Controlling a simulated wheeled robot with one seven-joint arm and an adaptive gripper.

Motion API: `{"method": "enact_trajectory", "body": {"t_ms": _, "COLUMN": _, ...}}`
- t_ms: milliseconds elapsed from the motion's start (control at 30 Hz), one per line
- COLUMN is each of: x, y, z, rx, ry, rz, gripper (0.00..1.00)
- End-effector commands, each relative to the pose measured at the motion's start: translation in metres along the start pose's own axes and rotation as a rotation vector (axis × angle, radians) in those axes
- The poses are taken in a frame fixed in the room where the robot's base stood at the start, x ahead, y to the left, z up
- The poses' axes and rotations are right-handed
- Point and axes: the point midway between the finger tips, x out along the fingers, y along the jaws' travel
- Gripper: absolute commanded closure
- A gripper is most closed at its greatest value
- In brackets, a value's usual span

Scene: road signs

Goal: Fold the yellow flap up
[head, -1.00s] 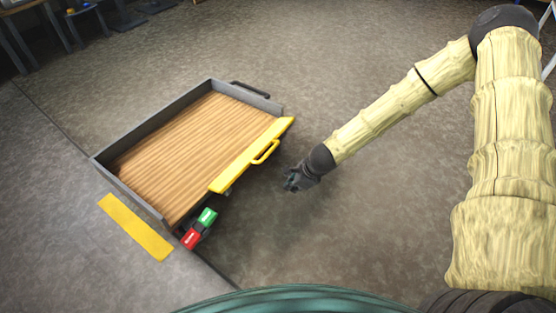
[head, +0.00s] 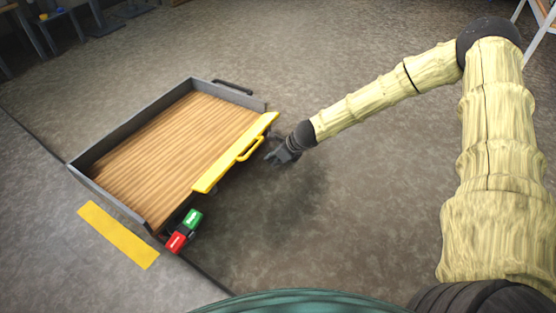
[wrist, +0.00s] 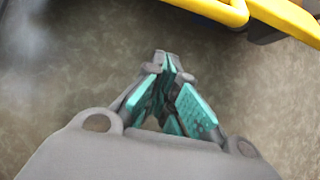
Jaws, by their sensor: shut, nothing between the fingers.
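The yellow flap (head: 236,152) runs along the right side of a grey-walled cart with a wood-grain bed (head: 150,150). It has a yellow handle (head: 252,149) on its outer side. In the wrist view the handle (wrist: 215,10) and the flap (wrist: 290,18) show at the top edge. My gripper (head: 272,160) is just right of the handle in the head view, seemingly apart from it. In the wrist view its fingertips (wrist: 167,62) are together with nothing between them, pointing toward the handle.
A green block (head: 192,219) and a red block (head: 176,242) sit at the cart's near corner. A yellow strip (head: 117,234) lies on the floor left of them. A dark handle (head: 232,87) is at the cart's far end. The floor right of the cart is clear.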

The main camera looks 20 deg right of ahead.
Motion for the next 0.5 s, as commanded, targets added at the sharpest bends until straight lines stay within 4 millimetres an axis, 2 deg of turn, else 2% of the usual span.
{"method": "enact_trajectory", "body": {"t_ms": 33, "x": 0.011, "y": 0.001, "z": -0.003, "rx": 0.000, "ry": 0.001, "rz": 0.001, "gripper": 1.00}}
{"method": "enact_trajectory", "body": {"t_ms": 233, "x": 0.034, "y": 0.001, "z": -0.002, "rx": 0.000, "ry": 0.000, "rz": 0.001, "gripper": 1.00}}
{"method": "enact_trajectory", "body": {"t_ms": 500, "x": 0.024, "y": 0.000, "z": 0.019, "rx": -0.003, "ry": -0.001, "rz": -0.001, "gripper": 1.00}}
